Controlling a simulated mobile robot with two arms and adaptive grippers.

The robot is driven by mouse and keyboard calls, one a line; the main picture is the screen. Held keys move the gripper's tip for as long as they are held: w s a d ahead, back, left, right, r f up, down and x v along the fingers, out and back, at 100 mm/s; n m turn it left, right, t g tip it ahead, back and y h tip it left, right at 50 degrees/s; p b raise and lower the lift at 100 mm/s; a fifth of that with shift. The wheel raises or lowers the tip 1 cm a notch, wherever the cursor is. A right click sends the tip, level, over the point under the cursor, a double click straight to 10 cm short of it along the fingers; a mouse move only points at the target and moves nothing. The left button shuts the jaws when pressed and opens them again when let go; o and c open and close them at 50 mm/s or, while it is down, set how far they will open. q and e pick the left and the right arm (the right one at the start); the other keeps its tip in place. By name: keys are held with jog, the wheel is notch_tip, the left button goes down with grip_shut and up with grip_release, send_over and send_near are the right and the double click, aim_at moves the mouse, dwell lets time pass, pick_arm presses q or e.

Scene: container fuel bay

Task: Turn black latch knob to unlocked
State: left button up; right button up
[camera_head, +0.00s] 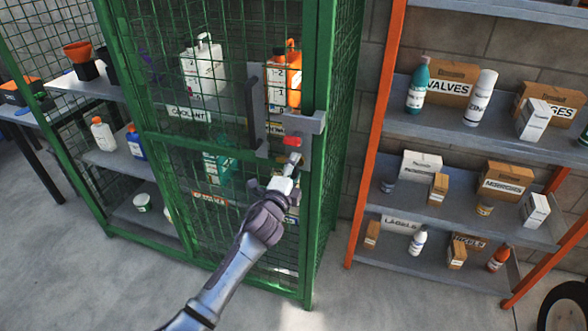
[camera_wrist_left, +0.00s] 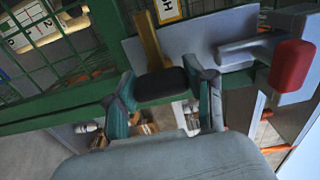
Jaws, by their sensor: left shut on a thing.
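The black latch knob (camera_wrist_left: 160,85) is in the left wrist view, between the two fingers of my left gripper (camera_wrist_left: 165,98). The gripper is shut on it. A brass-coloured bar (camera_wrist_left: 149,38) rises from behind the knob across a grey plate. In the head view my left gripper (camera_head: 292,163) is at the latch side of the green mesh cage door, just below a red handle (camera_head: 292,141). The black knob is hidden there by the gripper. The red handle also shows at the right in the left wrist view (camera_wrist_left: 292,65). My right gripper is not in view.
Jugs and bottles stand on shelves behind the mesh. An orange-framed shelf rack (camera_head: 377,130) with boxes stands at the right. Bare floor (camera_head: 340,290) lies in front.

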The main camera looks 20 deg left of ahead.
pick_arm(q)
jog(key=shift+f, duration=0.1)
jog(key=o, duration=1.2)
jog(key=shift+c, duration=0.2)
jog(key=s, duration=1.2)
jog(key=shift+a, duration=0.25)
